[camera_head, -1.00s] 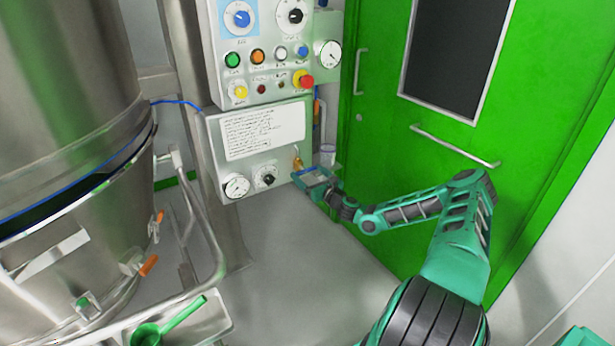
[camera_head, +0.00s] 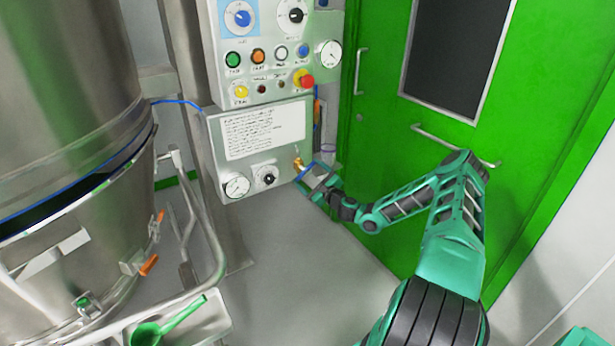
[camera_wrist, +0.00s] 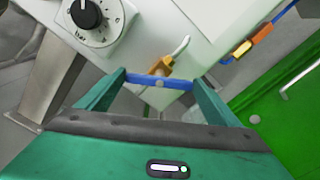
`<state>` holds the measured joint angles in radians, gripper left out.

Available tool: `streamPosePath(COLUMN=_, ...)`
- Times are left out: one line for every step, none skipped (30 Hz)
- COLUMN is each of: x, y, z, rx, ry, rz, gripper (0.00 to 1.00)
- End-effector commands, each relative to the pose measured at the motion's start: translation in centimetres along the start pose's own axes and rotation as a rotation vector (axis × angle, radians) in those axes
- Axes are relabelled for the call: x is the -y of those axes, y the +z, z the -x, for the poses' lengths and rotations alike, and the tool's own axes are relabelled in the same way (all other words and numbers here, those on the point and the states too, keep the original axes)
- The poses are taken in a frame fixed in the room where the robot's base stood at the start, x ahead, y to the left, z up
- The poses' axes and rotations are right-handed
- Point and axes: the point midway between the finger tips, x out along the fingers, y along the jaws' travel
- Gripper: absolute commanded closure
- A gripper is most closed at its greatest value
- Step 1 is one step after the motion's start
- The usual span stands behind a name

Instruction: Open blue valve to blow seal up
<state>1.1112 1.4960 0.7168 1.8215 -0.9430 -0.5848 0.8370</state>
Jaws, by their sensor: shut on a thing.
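In the wrist view the handle spans the space between my gripper's two teal fingers (camera_wrist: 160,86), with a finger at each end. The brass body (camera_wrist: 160,67) sits just behind it, with a pale bent tube above. In the head view my gripper (camera_head: 309,175) is at the panel's lower right corner, shut on the handle. The brass part (camera_head: 298,163) shows beside it, and the handle is partly hidden by the fingers.
The panel (camera_head: 215,150) carries a gauge (camera_head: 236,185), a black knob (camera_head: 268,176) and several buttons above. A green door (camera_head: 390,150) stands close on the right. A steel vessel (camera_head: 70,120) with a pipe rail fills the left. The floor (camera_head: 290,270) below is clear.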

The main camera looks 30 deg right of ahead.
Motion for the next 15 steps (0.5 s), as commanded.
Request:
streamPosePath(x=-0.09, y=-0.03, z=0.02, rx=-0.001, ry=0.002, rz=0.047, gripper=0.36)
streamPosePath(x=-0.13, y=-0.06, z=0.03, rx=-0.001, ry=0.003, rz=0.075, gripper=0.36)
streamPosePath(x=-0.17, y=-0.04, z=0.02, rx=-0.001, ry=0.003, rz=0.113, gripper=0.36)
streamPosePath(x=-0.2, y=-0.02, z=0.01, rx=-0.001, ry=0.002, rz=0.14, gripper=0.36)
streamPosePath(x=-0.22, y=-0.04, z=0.02, rx=-0.001, ry=0.003, rz=0.169, gripper=0.36)
streamPosePath(x=-0.24, y=-0.08, z=0.03, rx=-0.002, ry=0.003, rz=0.208, gripper=0.36)
streamPosePath(x=-0.24, y=-0.06, z=0.03, rx=-0.001, ry=0.003, rz=0.237, gripper=0.36)
streamPosePath(x=-0.25, y=-0.04, z=0.02, rx=0.0, ry=0.003, rz=0.265, gripper=0.36)
streamPosePath(x=-0.3, y=-0.04, z=0.02, rx=0.0, ry=0.004, rz=0.303, gripper=0.36)
streamPosePath(x=-0.34, y=-0.05, z=0.02, rx=0.0, ry=0.004, rz=0.332, gripper=0.36)
streamPosePath(x=-0.37, y=-0.06, z=0.01, rx=0.0, ry=0.004, rz=0.36, gripper=0.36)
streamPosePath(x=-0.39, y=-0.08, z=0.02, rx=-0.001, ry=0.004, rz=0.397, gripper=0.36)
streamPosePath(x=-0.38, y=-0.11, z=0.04, rx=-0.001, ry=0.004, rz=0.425, gripper=0.36)
streamPosePath(x=-0.39, y=-0.12, z=0.04, rx=-0.001, ry=0.004, rz=0.454, gripper=0.36)
streamPosePath(x=-0.43, y=-0.09, z=0.02, rx=0.0, ry=0.004, rz=0.492, gripper=0.36)
